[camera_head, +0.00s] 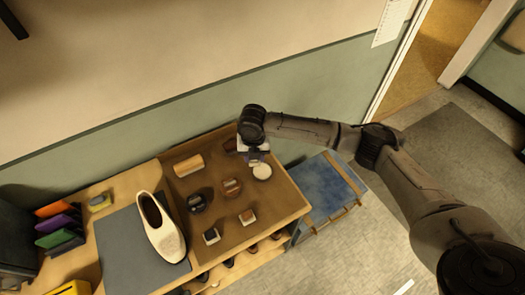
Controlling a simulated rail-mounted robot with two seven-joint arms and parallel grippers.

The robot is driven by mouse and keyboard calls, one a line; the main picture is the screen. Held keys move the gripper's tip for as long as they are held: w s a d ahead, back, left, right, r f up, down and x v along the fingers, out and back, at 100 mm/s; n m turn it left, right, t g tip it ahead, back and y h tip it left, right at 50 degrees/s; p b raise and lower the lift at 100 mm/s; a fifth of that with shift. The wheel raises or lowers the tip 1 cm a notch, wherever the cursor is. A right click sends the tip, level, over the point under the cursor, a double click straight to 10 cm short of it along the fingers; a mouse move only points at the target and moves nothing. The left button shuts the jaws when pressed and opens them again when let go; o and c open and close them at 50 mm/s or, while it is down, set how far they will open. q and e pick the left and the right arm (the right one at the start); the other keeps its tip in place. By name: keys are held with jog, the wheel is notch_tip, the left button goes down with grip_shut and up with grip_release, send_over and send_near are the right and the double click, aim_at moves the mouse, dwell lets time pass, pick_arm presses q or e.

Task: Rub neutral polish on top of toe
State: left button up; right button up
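A cream-white shoe (166,240) lies on a grey mat (120,245) on the wooden bench, its dark opening toward the back and its toe toward the front. My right gripper (258,157) reaches over the far right corner of the brown tray area. A small white, round piece (262,172) lies just in front of its fingertips; I cannot tell whether it is the neutral polish or whether the fingers touch it. A pale piece (241,145) shows partly hidden beside the gripper. The finger gap is too small and dark to read. My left gripper is out of view.
The brown tray (215,165) holds a wooden brush-like block (188,165), dark round items (197,202) (231,187) and small blocks (211,236) (247,217). Coloured items (58,222) stand at far left. A blue-topped stool (327,190) is right of the bench. The wall runs close behind.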

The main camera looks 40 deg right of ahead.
aim_at(263, 171)
jog(key=d+f+n, duration=0.1)
jog(key=d+f+n+b, duration=0.1)
jog(key=f+n, duration=0.1)
jog(key=d+f+n, duration=0.1)
jog(key=f+n, duration=0.1)
jog(key=shift+s+f+b, duration=0.25)
jog(key=shift+s+b, duration=0.1)
jog(key=shift+s, duration=0.05)
jog(key=shift+f+b, duration=1.35)
jog(key=shift+f, duration=0.05)
jog(key=shift+a, duration=0.1)
jog(key=shift+f, duration=0.5)
dwell(0.8)
dwell(0.7)
jog(key=shift+f, duration=0.1)
dwell(0.5)
